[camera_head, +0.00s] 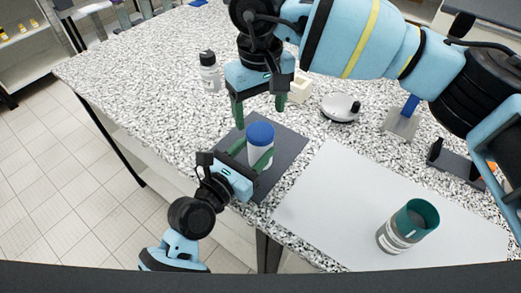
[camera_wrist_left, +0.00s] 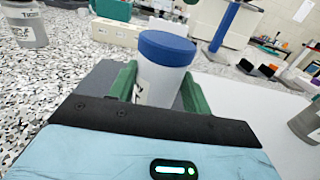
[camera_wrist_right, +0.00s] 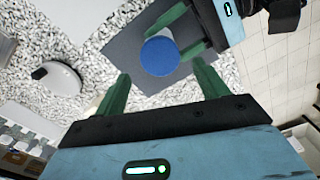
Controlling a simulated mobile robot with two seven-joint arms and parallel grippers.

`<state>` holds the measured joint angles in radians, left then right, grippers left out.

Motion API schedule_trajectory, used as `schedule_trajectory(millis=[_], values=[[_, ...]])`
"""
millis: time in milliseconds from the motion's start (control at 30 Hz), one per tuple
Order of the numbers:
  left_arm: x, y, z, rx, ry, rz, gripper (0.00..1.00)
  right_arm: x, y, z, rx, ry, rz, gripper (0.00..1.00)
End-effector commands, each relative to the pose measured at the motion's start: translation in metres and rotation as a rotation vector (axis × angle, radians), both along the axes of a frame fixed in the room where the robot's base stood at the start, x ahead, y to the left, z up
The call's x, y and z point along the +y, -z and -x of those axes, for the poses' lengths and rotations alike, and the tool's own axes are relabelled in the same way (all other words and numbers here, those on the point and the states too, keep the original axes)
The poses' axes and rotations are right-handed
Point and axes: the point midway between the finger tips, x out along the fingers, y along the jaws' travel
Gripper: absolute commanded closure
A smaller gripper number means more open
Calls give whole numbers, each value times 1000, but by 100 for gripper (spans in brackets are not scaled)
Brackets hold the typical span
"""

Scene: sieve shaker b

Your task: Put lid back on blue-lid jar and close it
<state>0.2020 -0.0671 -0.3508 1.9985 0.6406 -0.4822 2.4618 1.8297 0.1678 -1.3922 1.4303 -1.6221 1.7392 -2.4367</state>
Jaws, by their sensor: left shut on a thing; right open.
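The blue-lid jar (camera_head: 260,154) stands upright on a dark grey mat (camera_head: 287,150). Its blue lid (camera_head: 260,132) sits on top of it; it also shows in the left wrist view (camera_wrist_left: 167,48) and from above in the right wrist view (camera_wrist_right: 160,56). I cannot tell whether the lid is tightened. My left gripper (camera_head: 252,152) is shut on the white jar body below the lid, with one green finger on each side. My right gripper (camera_head: 258,108) is open and empty, pointing down above and behind the jar, apart from the lid.
A round scale-like device (camera_head: 340,108) and a stand with a blue handle (camera_head: 402,118) are at the back right. A jar with a green top (camera_head: 408,226) stands on the pale sheet (camera_head: 330,200). The front left table edge is near.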

Motion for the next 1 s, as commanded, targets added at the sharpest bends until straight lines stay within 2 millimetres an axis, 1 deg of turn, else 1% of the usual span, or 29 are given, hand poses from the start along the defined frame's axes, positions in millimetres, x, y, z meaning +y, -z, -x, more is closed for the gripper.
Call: schedule_trajectory(millis=[33,200,400,533,800,1000], values=[[0,1,0,1,0,-1,100,0,9,0,3,0,2,27],[0,1,0,2,0,-1,100,-1,33,0,2,1,1,27],[0,1,0,2,0,-1,100,-1,52,0,1,2,1,27],[0,1,0,2,0,-1,100,-1,56,0,0,2,0,27],[0,1,0,2,0,-1,100,-1,57,0,-1,2,1,27],[0,1,0,2,0,-1,100,-1,57,0,-1,2,1,53]])
